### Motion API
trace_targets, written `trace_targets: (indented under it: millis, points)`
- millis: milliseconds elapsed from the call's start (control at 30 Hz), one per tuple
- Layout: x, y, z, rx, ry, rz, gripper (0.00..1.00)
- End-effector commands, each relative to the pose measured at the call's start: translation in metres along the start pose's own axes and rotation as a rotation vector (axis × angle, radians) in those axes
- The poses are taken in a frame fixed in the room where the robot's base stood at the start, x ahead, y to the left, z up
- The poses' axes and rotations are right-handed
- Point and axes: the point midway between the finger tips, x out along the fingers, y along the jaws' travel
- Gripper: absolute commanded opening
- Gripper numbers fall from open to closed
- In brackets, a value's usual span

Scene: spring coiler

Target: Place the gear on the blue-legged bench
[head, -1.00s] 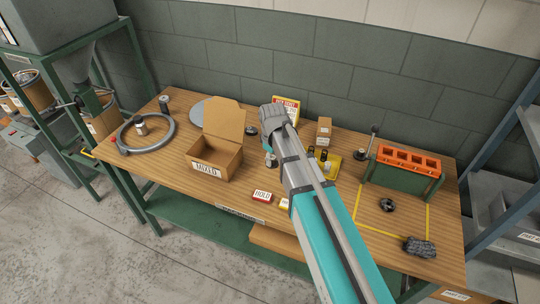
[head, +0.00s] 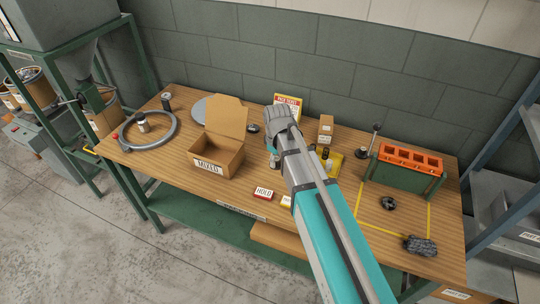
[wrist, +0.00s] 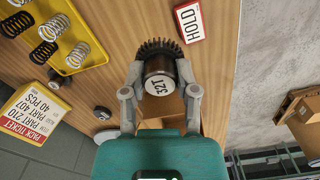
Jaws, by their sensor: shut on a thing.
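The gear (wrist: 159,86) has a dark toothed rim and a metal hub marked 32T. My gripper (wrist: 160,70) is shut on it, with one finger on each side of the hub. In the head view my gripper (head: 273,159) is mostly hidden behind my own arm, above the middle of the wooden bench. This bench (head: 165,185) has green legs and a green lower shelf. At the right edge stands a blue-grey post frame (head: 500,150) with grey bins; I cannot tell whether it is a bench.
A MIXED box (head: 213,163), a grey ring (head: 160,142) and a red HOLD block (head: 264,193) are on the bench. A yellow spring tray (wrist: 82,63) is nearby. An orange block (head: 410,157) stands at the right, behind a yellow-outlined area holding a dark ring (head: 388,203).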

Motion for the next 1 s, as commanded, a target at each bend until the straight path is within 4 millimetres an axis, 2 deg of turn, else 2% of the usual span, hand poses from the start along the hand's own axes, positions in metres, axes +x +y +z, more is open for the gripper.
trace_targets:
  millis: [167,600,1000]
  points:
    - [0.011,0.013,-0.017,0.000,0.000,0.000,0.00]
    - [0.046,0.057,-0.076,-0.001,0.000,0.000,0.00]
    - [0.083,0.074,-0.098,-0.002,0.000,0.000,0.00]
